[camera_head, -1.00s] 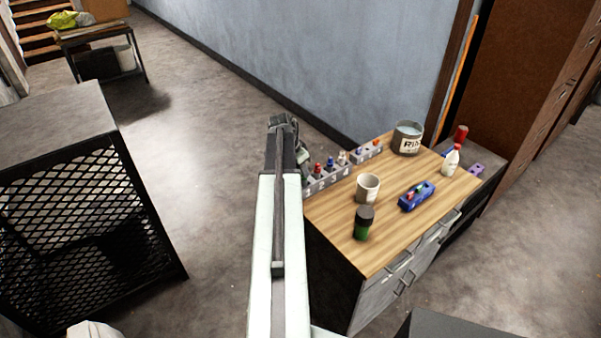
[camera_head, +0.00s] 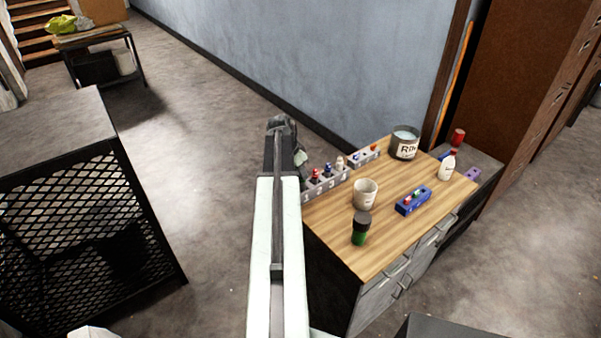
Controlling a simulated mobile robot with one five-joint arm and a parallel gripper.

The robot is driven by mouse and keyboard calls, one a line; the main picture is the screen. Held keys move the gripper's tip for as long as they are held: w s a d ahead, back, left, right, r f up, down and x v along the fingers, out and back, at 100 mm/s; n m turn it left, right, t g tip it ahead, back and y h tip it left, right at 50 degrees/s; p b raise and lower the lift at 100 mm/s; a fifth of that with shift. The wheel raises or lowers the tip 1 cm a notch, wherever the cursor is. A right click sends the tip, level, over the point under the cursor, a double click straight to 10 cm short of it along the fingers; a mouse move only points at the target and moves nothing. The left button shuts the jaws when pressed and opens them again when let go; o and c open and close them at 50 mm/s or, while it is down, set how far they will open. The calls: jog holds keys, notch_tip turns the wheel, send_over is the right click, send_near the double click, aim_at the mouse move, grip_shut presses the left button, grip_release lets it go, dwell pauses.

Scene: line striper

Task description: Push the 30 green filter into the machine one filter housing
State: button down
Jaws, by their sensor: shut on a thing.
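My gripper (camera_head: 283,128) is at the far end of my raised arm, left of the wooden-topped cabinet's back left corner. It is seen from behind, and its fingertips are mostly hidden by its own body. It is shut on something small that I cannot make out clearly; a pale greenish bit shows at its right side. A grey numbered rack (camera_head: 322,187) with red, blue and white-topped pieces stands on the cabinet's left edge. A blue block (camera_head: 413,201) holds small red and green pieces. I cannot tell which part is the machine one filter housing.
The wooden cabinet top (camera_head: 380,250) also carries a white cup (camera_head: 365,194), a black-capped green jar (camera_head: 360,230), a grey tin (camera_head: 404,144) and a white bottle (camera_head: 447,166). A mesh cage (camera_head: 80,220) stands at left. Floor between cage and cabinet is clear.

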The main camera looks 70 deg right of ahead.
jog(key=shift+r+p, duration=3.05)
jog(key=shift+r, duration=0.2)
jog(key=shift+f, duration=0.1)
